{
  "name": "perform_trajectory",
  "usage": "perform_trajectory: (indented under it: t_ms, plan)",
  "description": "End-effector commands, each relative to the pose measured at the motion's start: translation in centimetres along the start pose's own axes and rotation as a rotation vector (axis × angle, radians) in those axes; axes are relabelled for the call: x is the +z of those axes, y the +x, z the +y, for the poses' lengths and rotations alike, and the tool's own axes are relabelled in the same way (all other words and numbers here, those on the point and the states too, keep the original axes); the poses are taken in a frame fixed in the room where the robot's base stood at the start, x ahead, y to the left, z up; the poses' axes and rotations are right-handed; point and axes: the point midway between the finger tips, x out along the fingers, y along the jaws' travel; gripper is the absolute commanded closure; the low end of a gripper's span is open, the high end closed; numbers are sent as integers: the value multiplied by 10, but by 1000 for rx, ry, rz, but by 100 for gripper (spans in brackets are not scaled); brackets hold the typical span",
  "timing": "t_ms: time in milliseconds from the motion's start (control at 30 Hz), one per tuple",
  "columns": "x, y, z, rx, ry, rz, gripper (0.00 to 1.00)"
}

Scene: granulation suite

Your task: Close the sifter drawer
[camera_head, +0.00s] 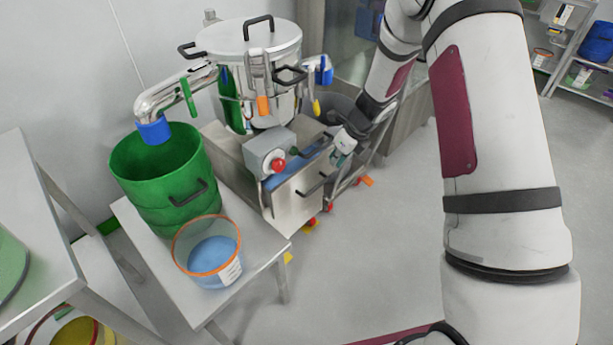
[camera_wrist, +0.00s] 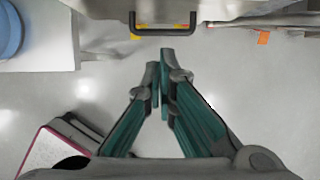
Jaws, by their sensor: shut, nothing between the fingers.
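The sifter is a steel machine with a lidded round vessel (camera_head: 250,45) on top and a grey box with a red button (camera_head: 278,166). Its drawer (camera_head: 296,203) shows below the box, with a dark bar handle on its front face. The drawer stands out from the body, with a blue inside visible at its top. In the wrist view the drawer handle (camera_wrist: 163,24) lies at the top edge, just beyond the fingertips. My gripper (camera_wrist: 160,57) is shut and empty, apart from the handle. In the head view my gripper is small beside the drawer's right side.
A green bucket (camera_head: 165,172) and a clear orange-rimmed tub (camera_head: 208,252) stand on a low steel table (camera_head: 262,240) left of the drawer. A steel table (camera_head: 50,240) is at far left. Shelves (camera_head: 570,60) stand at back right. Floor in front of the drawer is clear.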

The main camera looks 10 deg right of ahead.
Motion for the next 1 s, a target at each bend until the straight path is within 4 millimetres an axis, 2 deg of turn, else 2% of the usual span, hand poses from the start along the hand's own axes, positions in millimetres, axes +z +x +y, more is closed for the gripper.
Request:
perform_trajectory:
  t_ms: [133, 267, 667, 800, 1000]
  plan:
    - [-2, 8, 2, -2, 4, 1, 100]
    - [-2, 27, 2, -1, 5, 2, 100]
    - [-2, 105, 2, -1, 4, 1, 100]
    - [20, 109, 2, -4, -2, 0, 100]
    - [34, 114, 2, -3, 2, 0, 100]
